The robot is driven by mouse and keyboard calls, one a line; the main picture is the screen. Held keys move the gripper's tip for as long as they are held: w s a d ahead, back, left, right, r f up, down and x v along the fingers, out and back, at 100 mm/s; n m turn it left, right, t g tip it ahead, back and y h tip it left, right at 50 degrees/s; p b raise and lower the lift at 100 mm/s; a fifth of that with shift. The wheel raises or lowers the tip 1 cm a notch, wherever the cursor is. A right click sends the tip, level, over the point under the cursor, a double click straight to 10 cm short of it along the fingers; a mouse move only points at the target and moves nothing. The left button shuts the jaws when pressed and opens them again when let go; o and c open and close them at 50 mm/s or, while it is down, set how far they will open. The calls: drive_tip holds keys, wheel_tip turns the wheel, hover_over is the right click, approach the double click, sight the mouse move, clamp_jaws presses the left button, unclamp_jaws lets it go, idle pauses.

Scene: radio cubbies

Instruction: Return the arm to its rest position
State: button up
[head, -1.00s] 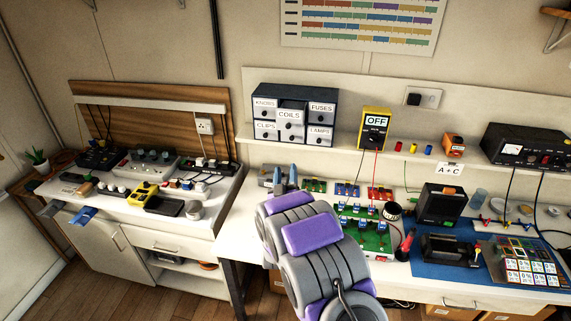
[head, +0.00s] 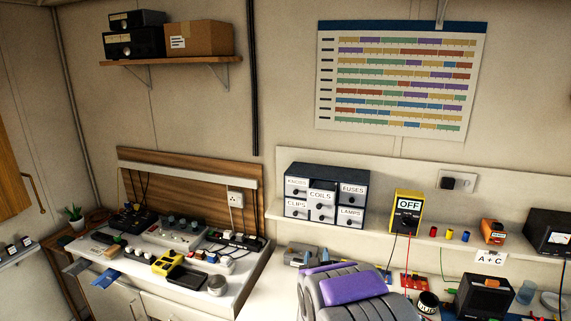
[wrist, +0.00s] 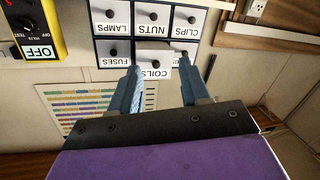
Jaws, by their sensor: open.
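My gripper (wrist: 166,88) is open in the wrist view, its two blue-grey fingers apart with nothing seen between them. That view is upside down. Past the fingertips is the small drawer cabinet (wrist: 187,48), with its COILS drawer (wrist: 153,68) standing out from the other drawers. In the head view my purple and grey arm (head: 350,292) is at the bottom centre, in front of the workbench, and my fingers are hidden. The drawer cabinet (head: 326,172) sits on the shelf above and behind the arm.
A yellow OFF meter (head: 407,212) stands on the shelf (head: 380,231) right of the cabinet. A side bench (head: 240,296) with several small devices is at left. A black radio-like box (head: 484,297) stands at right. The wall above the shelf is open around a colour chart (head: 400,78).

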drive_tip(key=s+d+r+m+g+y, duration=0.1)
drive_tip(key=s+g, duration=0.8)
drive_tip(key=s, duration=1.8)
drive_tip(key=s+d+r+m+g+y, duration=0.1)
drive_tip(key=s+g, duration=0.8)
drive_tip(key=s, duration=1.8)
wheel_tip(320, 180, up, 2)
drive_tip(key=shift+s+d+g, duration=0.3)
drive_tip(key=shift+d+g, duration=0.1)
drive_tip(key=shift+d, duration=0.7)
